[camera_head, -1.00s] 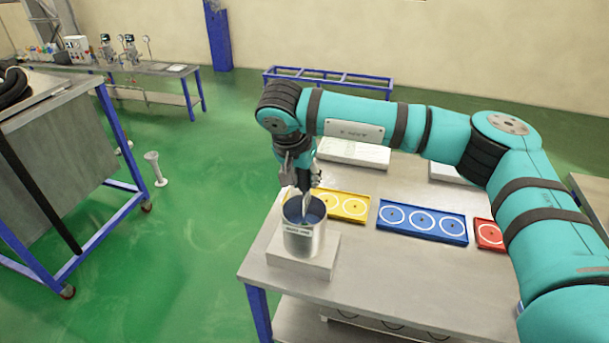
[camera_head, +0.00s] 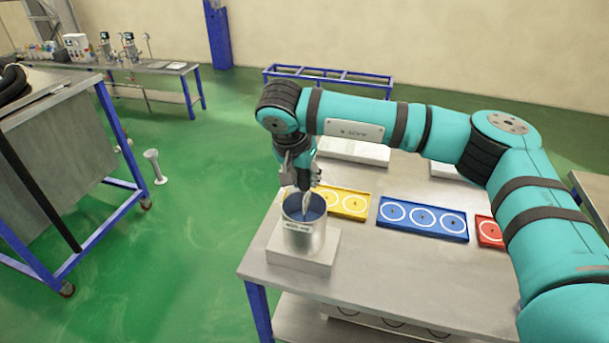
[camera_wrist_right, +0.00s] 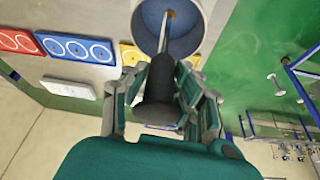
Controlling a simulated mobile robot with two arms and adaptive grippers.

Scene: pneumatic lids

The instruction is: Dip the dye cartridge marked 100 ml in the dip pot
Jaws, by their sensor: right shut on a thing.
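My right gripper (camera_head: 301,178) points down above the dip pot and is shut on a slim cartridge. The cartridge has a dark, thick upper body (camera_wrist_right: 160,82) between the fingers in the right wrist view. Its pale, thin lower part (camera_head: 305,203) reaches into the pot's mouth in the head view. An orange spot (camera_wrist_right: 170,14) shows at its far end. No volume mark is readable. The dip pot (camera_head: 302,240) is a grey metal can with a blue inside and a small label. It also shows in the right wrist view (camera_wrist_right: 200,48). My left gripper is out of view.
The pot stands on a pale block (camera_head: 290,260) at the table's (camera_head: 400,285) near left corner. Yellow (camera_head: 348,214), blue (camera_head: 420,236) and red (camera_head: 485,230) trays with white rings lie to the right. White boxes (camera_head: 352,150) stand behind. My right arm spans the table.

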